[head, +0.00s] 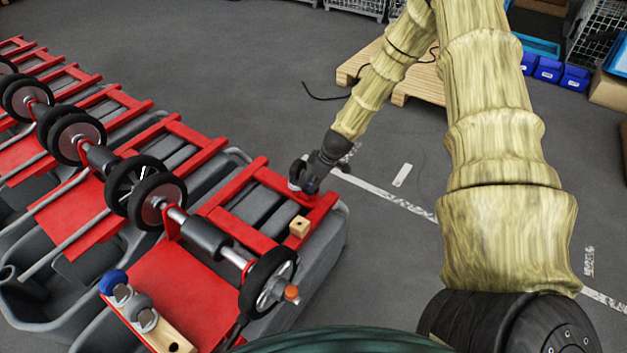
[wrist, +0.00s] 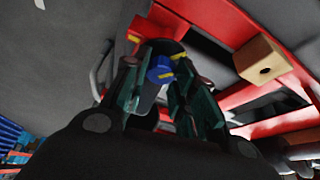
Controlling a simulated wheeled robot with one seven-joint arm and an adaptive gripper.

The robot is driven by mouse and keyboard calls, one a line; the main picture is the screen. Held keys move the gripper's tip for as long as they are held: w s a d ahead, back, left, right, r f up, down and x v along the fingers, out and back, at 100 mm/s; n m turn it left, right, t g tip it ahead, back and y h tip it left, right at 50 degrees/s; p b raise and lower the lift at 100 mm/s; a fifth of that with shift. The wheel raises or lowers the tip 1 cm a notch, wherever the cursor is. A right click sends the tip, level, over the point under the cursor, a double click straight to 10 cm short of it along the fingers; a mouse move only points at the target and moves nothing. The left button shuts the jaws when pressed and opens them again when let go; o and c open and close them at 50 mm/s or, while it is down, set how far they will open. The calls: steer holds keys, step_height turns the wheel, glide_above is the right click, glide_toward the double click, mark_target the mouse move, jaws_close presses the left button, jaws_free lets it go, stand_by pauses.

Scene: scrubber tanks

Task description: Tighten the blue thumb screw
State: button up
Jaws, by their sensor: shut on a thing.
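The blue thumb screw (wrist: 160,69) shows in the wrist view between the tips of my gripper's fingers, beside a yellow mark. My gripper (wrist: 164,75) is shut on it, with dark green finger pads on either side. In the head view my gripper (head: 304,183) reaches down to the far right corner of the nearest red frame (head: 262,232). The screw is hidden there by my fingers. Its lower part is hidden in the wrist view too.
A small wooden block with a hole (head: 299,227) sits on the frame close to my gripper. Wheels and rollers line the red frames.

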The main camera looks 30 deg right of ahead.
steer(key=shift+w+d, duration=0.15)
steer(key=shift+d, duration=0.05)
steer(key=shift+r+m+t, duration=0.1)
steer(key=shift+m+t, duration=0.2)
steer(key=shift+m, duration=0.3)
steer(key=shift+a+m+h, duration=0.1)
steer(key=shift+m+h, duration=0.4)
steer(key=shift+m, duration=0.4)
steer(key=shift+a+r+m+h+p, duration=0.1)
steer(key=shift+m+h+p, duration=0.55)
steer(key=shift+m, duration=0.95)
steer(key=o, duration=1)
steer(key=shift+o, duration=0.2)
steer(key=shift+a, duration=0.1)
